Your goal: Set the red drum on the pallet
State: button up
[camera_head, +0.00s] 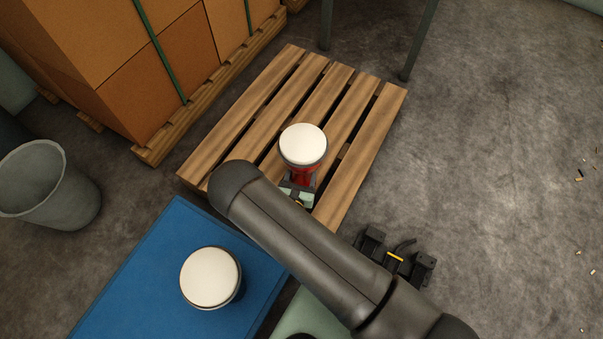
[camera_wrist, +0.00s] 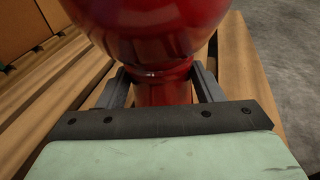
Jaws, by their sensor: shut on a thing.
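The red drum (camera_head: 303,146) has a white top and a dark rim, and it is upright over the middle of the wooden pallet (camera_head: 250,110). My gripper (camera_head: 299,187) is shut on the drum's narrow waist. In the wrist view the drum's glossy red body (camera_wrist: 150,30) fills the upper middle, and my gripper (camera_wrist: 162,88) has one finger on each side of its stem. The drum's foot is hidden behind my gripper, so I cannot tell whether it touches the pallet slats (camera_wrist: 250,90).
A second white-topped drum (camera_head: 210,277) stands on a blue surface (camera_head: 150,260) at the lower left. A grey bin (camera_head: 48,190) is at the far left. Strapped cartons (camera_head: 150,70) stand behind the pallet to the left. Table legs (camera_head: 419,40) rise behind it. The floor to the right is mostly open.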

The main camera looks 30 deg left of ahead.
jog(key=o, duration=1.5)
jog(key=shift+s+d+r+p, duration=0.1)
jog(key=shift+s+r+p, duration=0.1)
jog(key=shift+s+p, duration=0.1)
jog(key=f+p+v, duration=0.1)
jog(key=p+v, duration=0.1)
jog(key=v, duration=0.4)
jog(key=shift+s+d+r, duration=0.15)
jog(key=shift+s+r, duration=0.3)
jog(key=shift+r, duration=0.05)
